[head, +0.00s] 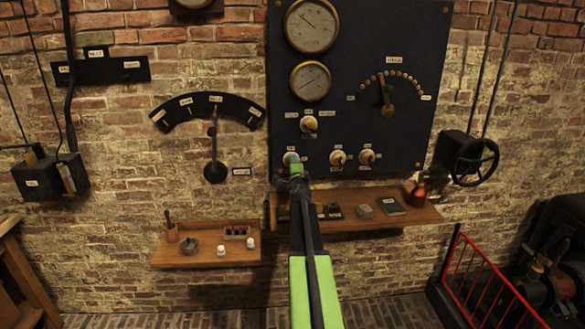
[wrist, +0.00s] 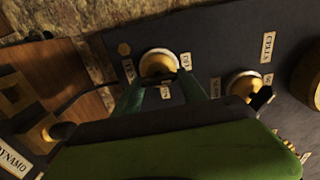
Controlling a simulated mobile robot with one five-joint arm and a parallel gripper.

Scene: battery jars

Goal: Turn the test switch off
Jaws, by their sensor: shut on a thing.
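My gripper (head: 295,168) reaches up to the lower-left switch (head: 289,157) of the dark wall panel (head: 345,115). In the wrist view the gripper's green fingers (wrist: 160,88) are on either side of this switch's brass and white knob (wrist: 158,63), shut on it.
Other switches sit close by: one above (head: 308,124), two to the right (head: 338,158) (head: 367,157). A shelf (head: 400,217) with small items juts out below the panel. A lower shelf (head: 207,246) is at left, a red railing (head: 485,285) at right.

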